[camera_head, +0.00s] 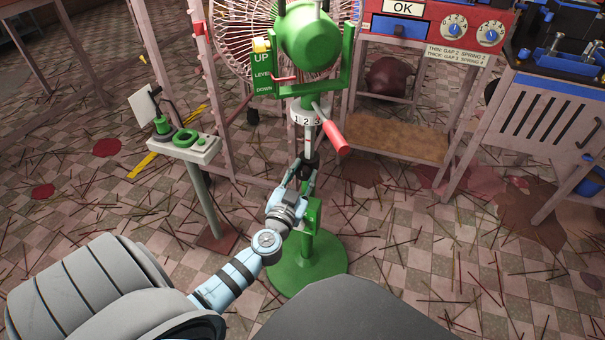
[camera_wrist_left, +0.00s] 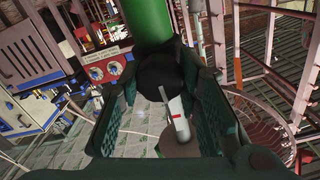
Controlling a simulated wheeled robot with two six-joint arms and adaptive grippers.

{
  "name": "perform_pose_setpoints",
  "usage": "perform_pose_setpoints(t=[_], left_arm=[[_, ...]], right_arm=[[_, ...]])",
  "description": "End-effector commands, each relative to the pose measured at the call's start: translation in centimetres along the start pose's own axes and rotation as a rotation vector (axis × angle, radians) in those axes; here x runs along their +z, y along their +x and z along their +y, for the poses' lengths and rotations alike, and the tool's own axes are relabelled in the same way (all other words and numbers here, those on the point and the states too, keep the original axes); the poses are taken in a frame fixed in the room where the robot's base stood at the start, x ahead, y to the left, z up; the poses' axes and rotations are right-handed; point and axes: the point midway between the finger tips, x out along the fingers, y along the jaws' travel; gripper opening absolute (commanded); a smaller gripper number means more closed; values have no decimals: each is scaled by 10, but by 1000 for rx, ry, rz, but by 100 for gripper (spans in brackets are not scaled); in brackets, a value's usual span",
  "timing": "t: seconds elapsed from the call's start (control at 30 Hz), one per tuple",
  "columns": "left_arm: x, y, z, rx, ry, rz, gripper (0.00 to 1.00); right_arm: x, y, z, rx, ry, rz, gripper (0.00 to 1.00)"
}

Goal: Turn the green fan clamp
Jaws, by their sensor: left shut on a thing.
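The green fan (camera_head: 308,38) stands on a pole with a round green base (camera_head: 307,268). Its clamp is a black collar (camera_head: 309,163) on the pole, below the white 1-2-3 dial (camera_head: 307,113). My left gripper (camera_head: 303,179) is at the collar and shut on it. In the left wrist view the dark clamp (camera_wrist_left: 163,72) sits between the two fingers of my left gripper (camera_wrist_left: 166,92), with the green pole (camera_wrist_left: 148,20) and the pale rod with a red mark (camera_wrist_left: 178,118) on either side of it. My fingers partly hide the clamp. My right gripper is not in view.
A red-handled lever (camera_head: 333,136) sticks out just above my left gripper. A small control stand (camera_head: 185,148) is at the left. A red cabinet with an OK sign (camera_head: 405,8) and a blue-topped bench (camera_head: 560,95) stand at the right. Sticks litter the floor.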

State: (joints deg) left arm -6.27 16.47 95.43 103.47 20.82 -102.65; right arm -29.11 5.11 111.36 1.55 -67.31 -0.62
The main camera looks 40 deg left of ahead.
Motion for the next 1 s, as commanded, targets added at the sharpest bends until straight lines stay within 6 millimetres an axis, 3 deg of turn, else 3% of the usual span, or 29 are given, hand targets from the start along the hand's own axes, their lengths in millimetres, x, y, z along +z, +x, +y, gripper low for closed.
perform_pose_setpoints(t=[0.27,0.6,1.0], left_arm=[[-1,-1,0,3,-151,-3,3],[-1,-1,0,3,-458,-5,3],[0,-1,0,1,-839,-4,3]], right_arm=[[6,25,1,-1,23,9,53],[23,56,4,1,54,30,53],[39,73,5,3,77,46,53]])
